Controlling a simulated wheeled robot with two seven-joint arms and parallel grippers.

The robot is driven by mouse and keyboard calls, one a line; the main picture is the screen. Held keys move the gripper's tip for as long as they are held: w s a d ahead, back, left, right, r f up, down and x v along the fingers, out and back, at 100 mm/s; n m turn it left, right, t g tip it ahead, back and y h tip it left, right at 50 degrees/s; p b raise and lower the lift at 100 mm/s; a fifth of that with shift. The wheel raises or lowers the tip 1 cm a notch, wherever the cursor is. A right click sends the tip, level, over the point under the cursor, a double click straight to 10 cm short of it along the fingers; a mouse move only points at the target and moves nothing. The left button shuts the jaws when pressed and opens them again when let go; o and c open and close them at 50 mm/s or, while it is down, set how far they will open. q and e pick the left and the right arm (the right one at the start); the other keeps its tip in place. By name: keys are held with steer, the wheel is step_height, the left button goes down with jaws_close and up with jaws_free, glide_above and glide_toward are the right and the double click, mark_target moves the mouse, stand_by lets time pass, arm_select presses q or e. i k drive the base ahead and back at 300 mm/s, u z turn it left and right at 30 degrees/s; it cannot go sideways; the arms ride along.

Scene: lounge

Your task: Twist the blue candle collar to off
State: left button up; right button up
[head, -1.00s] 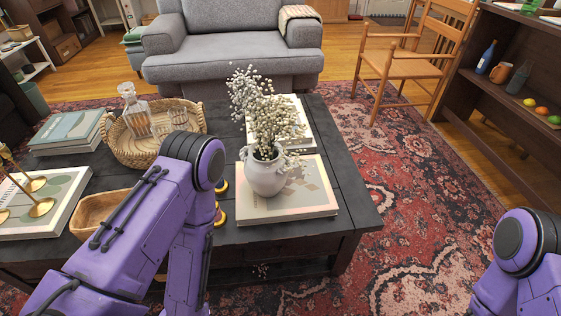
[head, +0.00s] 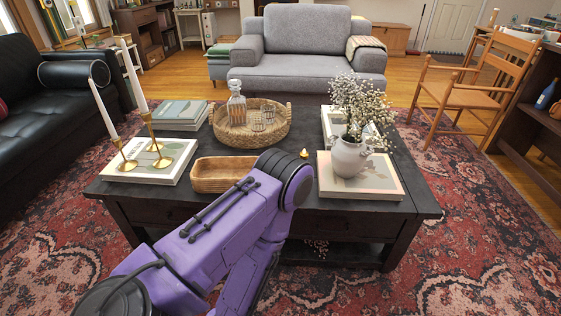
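I see no blue candle collar in the head view. Two tall white candles, one at the left (head: 103,108) and one nearer the middle (head: 132,78), stand in gold candlesticks (head: 126,165) on a white book at the table's left. A small gold piece (head: 303,154) shows just beyond my purple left arm; most of it is hidden, and I cannot tell what it is. My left arm reaches over the table's front edge, but its gripper is out of sight. My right arm and gripper are not in view.
The dark coffee table (head: 250,148) holds a wooden bowl (head: 222,172), a wicker tray (head: 222,136) with a decanter (head: 236,103), book stacks and a white flower vase (head: 350,157). A black sofa (head: 35,85) is left, a wooden chair (head: 475,95) right. Patterned rug (head: 475,215) surrounds the table.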

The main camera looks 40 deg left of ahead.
mark_target(303, 154)
steer(key=u, duration=0.7)
